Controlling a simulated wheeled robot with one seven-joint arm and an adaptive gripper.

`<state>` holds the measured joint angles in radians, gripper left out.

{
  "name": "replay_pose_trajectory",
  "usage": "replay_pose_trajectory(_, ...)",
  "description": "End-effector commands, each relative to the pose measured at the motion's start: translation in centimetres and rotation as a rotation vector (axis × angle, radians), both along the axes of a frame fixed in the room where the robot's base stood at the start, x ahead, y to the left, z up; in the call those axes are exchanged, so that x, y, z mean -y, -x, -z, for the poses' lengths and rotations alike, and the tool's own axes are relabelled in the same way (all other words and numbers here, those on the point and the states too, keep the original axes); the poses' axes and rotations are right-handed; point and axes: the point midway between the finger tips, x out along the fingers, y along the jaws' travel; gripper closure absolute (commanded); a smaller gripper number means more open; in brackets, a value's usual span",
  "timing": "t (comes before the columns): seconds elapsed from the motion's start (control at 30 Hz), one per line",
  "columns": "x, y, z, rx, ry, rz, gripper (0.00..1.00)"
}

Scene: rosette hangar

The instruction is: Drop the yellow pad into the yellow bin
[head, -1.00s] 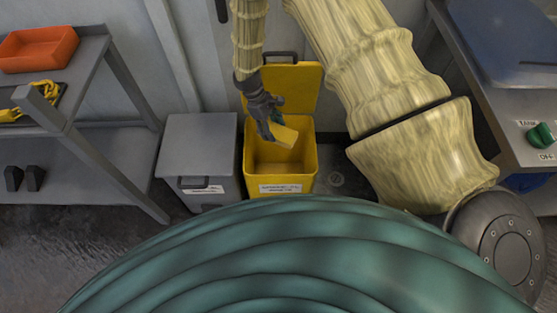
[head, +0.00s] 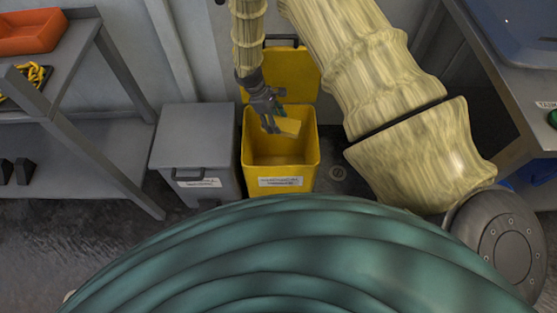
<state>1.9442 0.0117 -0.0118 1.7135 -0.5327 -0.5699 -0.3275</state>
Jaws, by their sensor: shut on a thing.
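The yellow bin (head: 279,183) stands on the floor in the middle of the head view, its lid raised against the wall behind it. My gripper (head: 276,119) comes down from above and is at the bin's opening, toward the back. It is shut on the yellow pad (head: 289,127), which sticks out to the right of the dark fingers. The pad appears over the bin's mouth; its exact height against the rim is hard to tell. Part of the pad is hidden by the fingers. The visible inside of the bin looks empty.
A grey lidded bin (head: 196,160) stands just left of the yellow bin. A grey shelf (head: 95,150) at the left holds an orange tray (head: 30,32) and a yellow chain (head: 38,75). A workbench (head: 520,110) stands at the right.

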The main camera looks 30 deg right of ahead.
Motion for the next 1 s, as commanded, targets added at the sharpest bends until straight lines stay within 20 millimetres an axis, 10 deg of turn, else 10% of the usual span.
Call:
replay_pose_trajectory(0.4, 0.02, -0.01, 1.02, 0.000, 0.000, 0.001, 0.64)
replay_pose_trajectory(0.43, 0.02, 0.00, 1.03, 0.000, 0.000, 0.001, 0.40)
replay_pose_trajectory(0.57, 0.02, -0.01, 1.02, 0.001, 0.001, 0.002, 0.17)
replay_pose_trajectory(1.0, -0.11, -0.18, 0.55, 0.001, 0.000, 0.002, 0.17)
